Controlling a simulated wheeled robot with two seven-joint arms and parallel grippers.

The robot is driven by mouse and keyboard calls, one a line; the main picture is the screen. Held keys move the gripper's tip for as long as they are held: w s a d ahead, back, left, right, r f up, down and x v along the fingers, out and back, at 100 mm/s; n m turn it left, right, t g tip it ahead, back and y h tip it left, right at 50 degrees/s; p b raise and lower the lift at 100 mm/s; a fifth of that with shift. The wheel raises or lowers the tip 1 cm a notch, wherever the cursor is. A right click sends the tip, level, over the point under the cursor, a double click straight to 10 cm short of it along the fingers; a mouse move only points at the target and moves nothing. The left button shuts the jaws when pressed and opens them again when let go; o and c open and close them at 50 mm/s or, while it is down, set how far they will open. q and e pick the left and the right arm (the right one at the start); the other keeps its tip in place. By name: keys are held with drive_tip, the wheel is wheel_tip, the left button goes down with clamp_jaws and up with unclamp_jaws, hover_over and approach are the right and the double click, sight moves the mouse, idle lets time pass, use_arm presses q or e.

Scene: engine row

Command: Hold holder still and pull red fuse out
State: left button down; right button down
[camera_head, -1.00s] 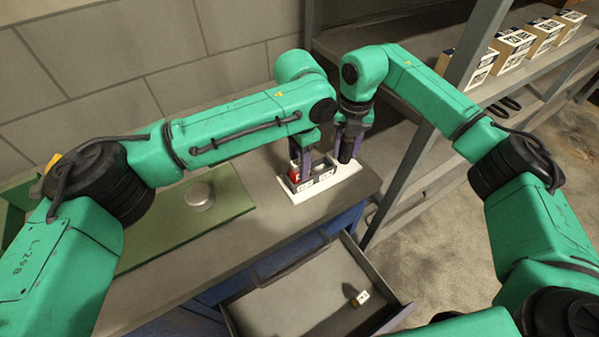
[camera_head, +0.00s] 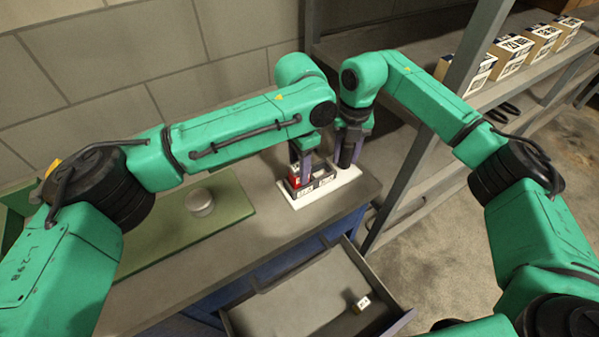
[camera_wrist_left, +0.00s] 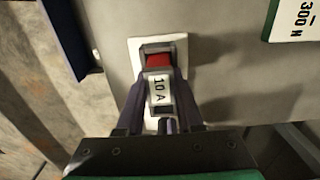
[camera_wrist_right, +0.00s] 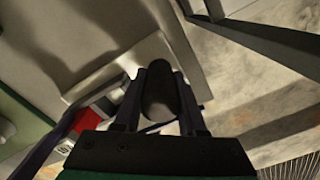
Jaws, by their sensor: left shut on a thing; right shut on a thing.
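The fuse holder (camera_head: 323,181) is a dark grey frame with white labels on a white base (camera_head: 346,177), near the bench's front right corner. The red fuse (camera_head: 304,174) is at the holder's left end; it also shows in the left wrist view (camera_wrist_left: 158,60), near a "10 A" label. My left gripper (camera_head: 301,166) is shut on the red fuse, its fingers hiding part of it. My right gripper (camera_head: 350,160) is shut on the dark upright grip (camera_wrist_right: 160,96) at the holder's right end. Whether the fuse's lower end is clear of its slot is hard to tell.
An open drawer (camera_head: 290,300) below holds a small white block (camera_head: 361,304).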

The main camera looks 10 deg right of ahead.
use_arm(q)
wheel_tip(320, 180, up, 10)
drive_tip(key=shift+f, duration=0.2)
use_arm(e)
drive_tip(key=shift+r, duration=0.1)
drive_tip(key=shift+c, duration=2)
unclamp_jaws()
drive_tip(key=shift+s, duration=0.1)
wheel_tip(320, 180, up, 12)
